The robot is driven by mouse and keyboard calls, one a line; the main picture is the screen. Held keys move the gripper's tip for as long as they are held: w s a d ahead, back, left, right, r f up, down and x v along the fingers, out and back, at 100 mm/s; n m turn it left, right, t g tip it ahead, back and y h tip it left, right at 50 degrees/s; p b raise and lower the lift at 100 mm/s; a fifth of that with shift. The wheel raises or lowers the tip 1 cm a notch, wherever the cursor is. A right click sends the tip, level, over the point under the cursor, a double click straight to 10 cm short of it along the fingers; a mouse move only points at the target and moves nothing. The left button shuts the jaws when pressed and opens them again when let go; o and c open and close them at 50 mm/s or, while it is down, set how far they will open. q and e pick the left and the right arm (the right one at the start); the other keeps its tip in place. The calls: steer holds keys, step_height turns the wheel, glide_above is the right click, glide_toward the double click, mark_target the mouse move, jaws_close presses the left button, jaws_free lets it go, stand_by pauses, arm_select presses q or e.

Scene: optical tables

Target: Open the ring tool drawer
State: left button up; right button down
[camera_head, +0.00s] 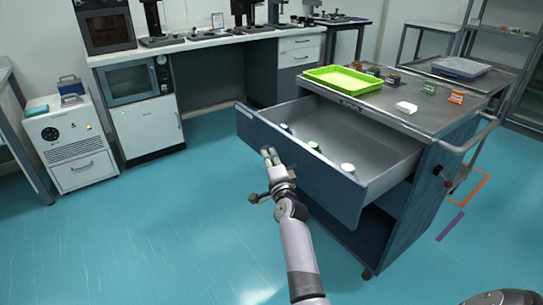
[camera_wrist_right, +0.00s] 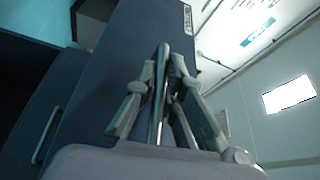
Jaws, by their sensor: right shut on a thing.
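The drawer (camera_head: 330,188) of the dark blue tool cart (camera_head: 405,190) stands pulled well out toward me. Its grey inside (camera_head: 345,130) shows, with several small round items near the front wall, such as a white one (camera_head: 347,168). My right gripper (camera_head: 268,156) is at the drawer's front, left of its middle. In the right wrist view its fingers (camera_wrist_right: 162,85) are closed on a thin metal bar, the drawer handle (camera_wrist_right: 160,100), beside the dark blue front. My left gripper is not in view.
The cart top holds a green tray (camera_head: 343,79), a white block (camera_head: 406,107) and several small boxes. A white bench (camera_head: 190,45) with instruments stands at the back, a white cabinet unit (camera_head: 70,145) at the left. The blue floor (camera_head: 150,230) at left front is clear.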

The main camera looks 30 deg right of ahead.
stand_by(0.3)
steer(key=c, duration=1.7)
jaws_free()
steer(key=v, duration=0.7)
steer(key=shift+s+f, duration=0.1)
steer(key=shift+s, duration=0.15)
